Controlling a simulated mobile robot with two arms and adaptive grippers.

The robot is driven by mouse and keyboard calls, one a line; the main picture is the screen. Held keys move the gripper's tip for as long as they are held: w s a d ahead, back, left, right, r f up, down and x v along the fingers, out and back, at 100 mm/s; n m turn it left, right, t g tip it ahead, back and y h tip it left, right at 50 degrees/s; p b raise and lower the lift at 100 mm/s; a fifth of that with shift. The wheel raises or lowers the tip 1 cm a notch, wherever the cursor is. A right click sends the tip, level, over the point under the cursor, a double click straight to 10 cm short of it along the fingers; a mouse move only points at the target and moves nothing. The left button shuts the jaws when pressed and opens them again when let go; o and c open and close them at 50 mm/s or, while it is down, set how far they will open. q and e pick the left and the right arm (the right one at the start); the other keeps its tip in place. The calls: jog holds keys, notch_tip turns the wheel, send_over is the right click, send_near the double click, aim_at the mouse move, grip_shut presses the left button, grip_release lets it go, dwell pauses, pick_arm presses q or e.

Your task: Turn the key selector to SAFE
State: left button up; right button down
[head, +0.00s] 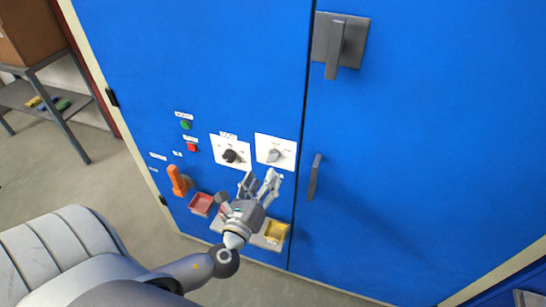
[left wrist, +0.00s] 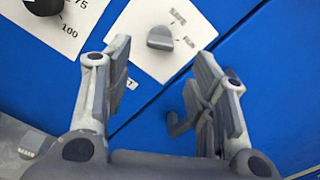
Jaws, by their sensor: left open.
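The key selector (head: 274,155) is a small grey knob on a white plate (head: 288,141) on the blue cabinet door. In the left wrist view the selector (left wrist: 160,38) sits near the top centre, with small blurred labels at its upper right. My left gripper (head: 261,180) is open and empty, just below the selector in the head view. In the left wrist view its two fingers (left wrist: 162,58) stand wide apart on either side, with the selector ahead of the gap and apparently untouched. My right gripper is not in view.
A black dial (head: 231,156) on its own plate is left of the selector. A green button (head: 186,125), red button (head: 192,147) and orange handle (head: 179,181) are farther left. Red (head: 201,204) and yellow (head: 276,232) trays sit below. A grey door handle (head: 315,177) projects at the right.

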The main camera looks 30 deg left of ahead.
aim_at(272, 159)
pick_arm(q)
jog(key=p+x, duration=0.2)
jog(key=x, duration=0.6)
jog(key=c, duration=1)
